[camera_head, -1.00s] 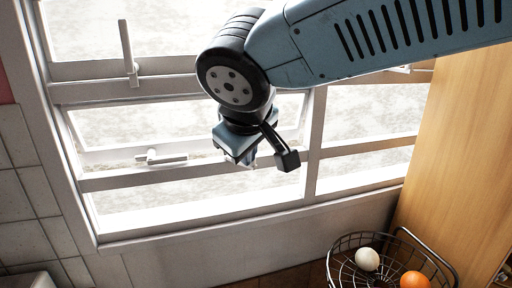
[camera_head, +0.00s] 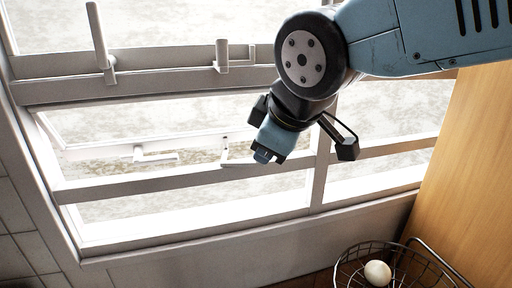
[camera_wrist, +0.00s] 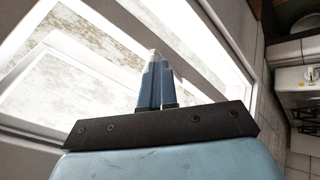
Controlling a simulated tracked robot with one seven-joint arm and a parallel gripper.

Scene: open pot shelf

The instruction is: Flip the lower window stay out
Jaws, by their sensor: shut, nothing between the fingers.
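The window's lower opening holds a tilted pane with two small white fittings on its bottom rail. One is a T-shaped handle or stay (camera_head: 155,156) at left. The other is a small upright piece with a bar (camera_head: 226,152) nearer my gripper; I cannot tell which is the lower stay. My gripper (camera_head: 268,156) is shut and empty, in front of the lower window, just right of that second fitting in the head view. Contact cannot be told. In the wrist view my blue fingers (camera_wrist: 156,86) are together, with a pale tip just beyond them against the bright window.
The upper sash rail carries a tall upright white handle (camera_head: 100,38) and a shorter one (camera_head: 221,56). A wooden panel (camera_head: 465,150) stands at right. A wire basket (camera_head: 352,262) with a white egg (camera_head: 377,273) sits at lower right. Tiled wall is at left.

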